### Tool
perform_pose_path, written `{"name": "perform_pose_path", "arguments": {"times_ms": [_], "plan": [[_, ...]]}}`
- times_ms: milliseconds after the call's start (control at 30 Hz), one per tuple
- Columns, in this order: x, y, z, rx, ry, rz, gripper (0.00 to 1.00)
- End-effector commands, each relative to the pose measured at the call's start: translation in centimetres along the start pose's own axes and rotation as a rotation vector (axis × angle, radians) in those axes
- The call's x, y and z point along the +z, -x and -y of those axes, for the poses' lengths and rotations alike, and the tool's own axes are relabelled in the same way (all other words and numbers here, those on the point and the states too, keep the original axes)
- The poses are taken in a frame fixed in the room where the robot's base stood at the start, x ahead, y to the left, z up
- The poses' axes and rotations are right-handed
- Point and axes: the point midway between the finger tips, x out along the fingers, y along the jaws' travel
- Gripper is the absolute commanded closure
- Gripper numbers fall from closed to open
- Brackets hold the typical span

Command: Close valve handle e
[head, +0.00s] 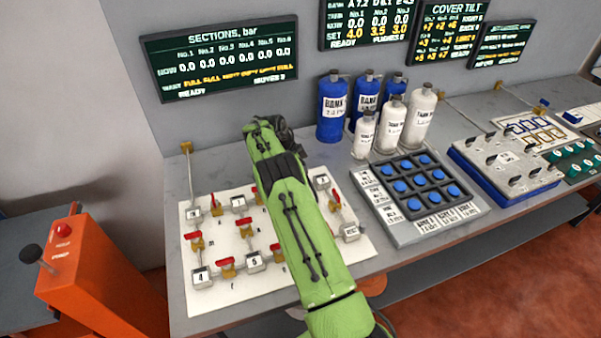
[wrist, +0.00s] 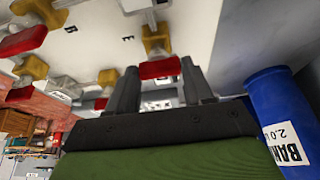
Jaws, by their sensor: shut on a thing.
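My gripper (wrist: 157,78) shows in the wrist view with its two dark fingers on either side of a red valve handle (wrist: 158,68) on a yellow valve body (wrist: 155,40). It is shut on this handle. A small letter beside this valve looks like "e", but it is hard to read. In the head view my green arm reaches over the white valve panel (head: 210,290) and hides my gripper and the held handle. Other red handles on yellow valves show there, such as one at the left (head: 193,236) and one at the right (head: 336,199).
Blue bottles (head: 331,115) and white bottles (head: 391,125) stand behind and right of the panel. A blue bottle (wrist: 275,105) is close to my gripper's right in the wrist view. A blue-button keypad (head: 388,215) lies right of the panel. An orange cabinet (head: 90,262) stands at the left.

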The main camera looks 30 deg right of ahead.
Motion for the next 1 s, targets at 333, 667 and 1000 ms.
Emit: {"name": "perform_pose_path", "arguments": {"times_ms": [333, 667, 1000], "plan": [[0.0, 0.0, 0.0, -0.001, -0.001, 0.000, 0.23], [0.0, 3.5, 0.1, -0.007, 0.000, -0.001, 0.23], [-0.1, 13.2, 0.1, -0.005, 0.000, -0.001, 0.23]]}}
